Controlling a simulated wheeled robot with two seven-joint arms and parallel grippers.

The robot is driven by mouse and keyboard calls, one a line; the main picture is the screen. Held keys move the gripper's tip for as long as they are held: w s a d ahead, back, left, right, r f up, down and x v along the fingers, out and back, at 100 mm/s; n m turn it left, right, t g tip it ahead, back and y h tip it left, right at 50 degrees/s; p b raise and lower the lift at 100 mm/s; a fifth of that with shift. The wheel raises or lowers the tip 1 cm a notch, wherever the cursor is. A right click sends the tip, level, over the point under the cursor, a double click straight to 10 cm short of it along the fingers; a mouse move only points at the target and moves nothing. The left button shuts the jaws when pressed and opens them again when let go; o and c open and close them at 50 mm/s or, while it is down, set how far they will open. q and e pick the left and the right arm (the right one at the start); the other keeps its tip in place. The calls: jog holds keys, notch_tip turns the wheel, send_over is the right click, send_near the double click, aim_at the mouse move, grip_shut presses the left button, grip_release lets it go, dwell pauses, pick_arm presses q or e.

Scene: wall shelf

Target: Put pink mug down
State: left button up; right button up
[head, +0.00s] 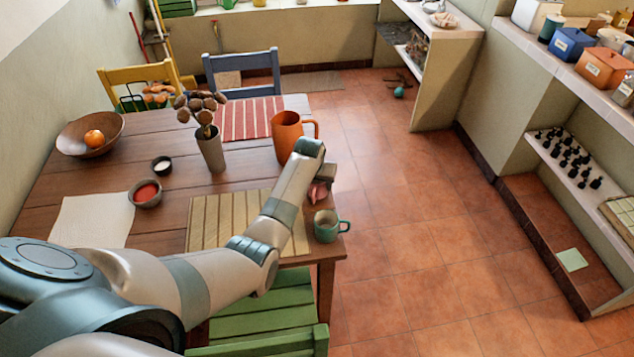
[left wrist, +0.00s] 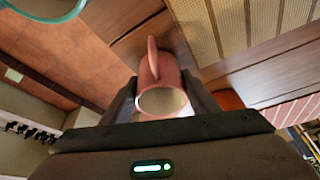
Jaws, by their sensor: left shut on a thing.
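The pink mug (head: 318,193) is at the right edge of the wooden table (head: 110,172), mostly hidden by my left arm. My left gripper (head: 321,177) is shut on it. In the left wrist view the pink mug (left wrist: 158,76) sits between the two fingers of my left gripper (left wrist: 160,88), with its pale inside facing the camera and its handle pointing away. I cannot tell whether the mug touches the tabletop. My right gripper is not in view.
A teal mug (head: 327,226) stands close by at the table corner, beside a slatted mat (head: 212,222). An orange pitcher (head: 286,137) and a vase (head: 210,150) stand farther back. Open tiled floor lies right of the table.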

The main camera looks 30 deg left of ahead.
pick_arm(q)
jog(key=o, duration=1.2)
jog(key=shift+f, duration=0.1)
jog(key=shift+o, duration=0.2)
jog(key=shift+r, duration=0.2)
jog(key=b+v, duration=0.1)
jog(key=v, duration=1.1)
